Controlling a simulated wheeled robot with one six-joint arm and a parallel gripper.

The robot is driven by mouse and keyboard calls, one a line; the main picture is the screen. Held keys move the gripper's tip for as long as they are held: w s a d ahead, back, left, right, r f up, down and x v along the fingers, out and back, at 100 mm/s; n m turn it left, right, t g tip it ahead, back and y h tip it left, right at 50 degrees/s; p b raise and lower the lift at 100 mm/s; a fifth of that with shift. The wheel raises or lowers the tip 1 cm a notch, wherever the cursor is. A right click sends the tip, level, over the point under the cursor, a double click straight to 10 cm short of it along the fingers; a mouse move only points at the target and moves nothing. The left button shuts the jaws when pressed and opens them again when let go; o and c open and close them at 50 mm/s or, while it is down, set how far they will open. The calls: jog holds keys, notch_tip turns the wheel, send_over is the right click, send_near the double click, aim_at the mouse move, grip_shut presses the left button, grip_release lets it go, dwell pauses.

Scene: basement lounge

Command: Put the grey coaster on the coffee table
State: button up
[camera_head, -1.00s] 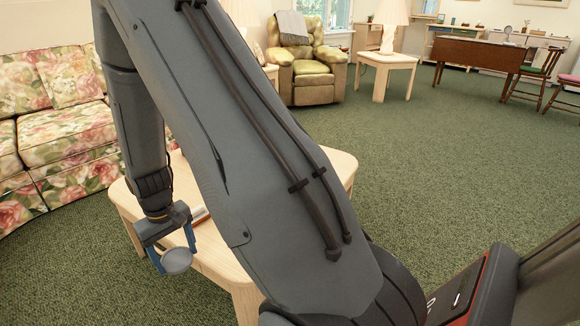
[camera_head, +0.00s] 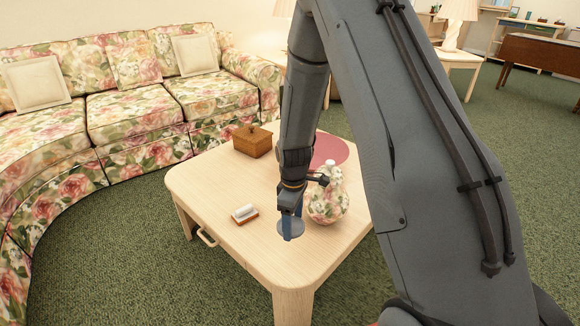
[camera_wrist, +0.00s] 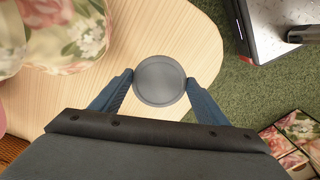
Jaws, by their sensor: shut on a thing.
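The grey coaster (camera_wrist: 160,80) is a small round disc held between the two blue fingers of my gripper (camera_wrist: 160,88) in the wrist view. In the head view my gripper (camera_head: 290,229) and the coaster (camera_head: 291,228) show over the front right part of the coffee table (camera_head: 237,255), a pale wood table with rounded corners. In the wrist view the coaster overlaps the tabletop (camera_wrist: 115,95) near its edge. Its exact height above the wood is hard to tell.
A floral vase (camera_head: 328,204) stands close to the right of my gripper. A wooden box (camera_head: 252,141), a red round mat (camera_head: 330,149) and a small brown block with a white top (camera_head: 245,214) are also on the table. The table's front left is clear. A floral sofa (camera_head: 130,115) stands behind.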

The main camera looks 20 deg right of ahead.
aim_at(294, 246)
jog(key=n+p, duration=0.1)
jog(key=r+n+p, duration=0.1)
jog(key=n, duration=0.1)
jog(key=n+p, duration=0.1)
jog(key=n, duration=0.1)
jog(key=shift+d+r, duration=0.15)
jog(key=shift+r, duration=0.2)
jog(key=shift+n, duration=0.8)
notch_tip(294, 246, down, 10)
jog(key=shift+f, duration=0.1)
jog(key=o, duration=1)
jog(key=shift+f, duration=0.1)
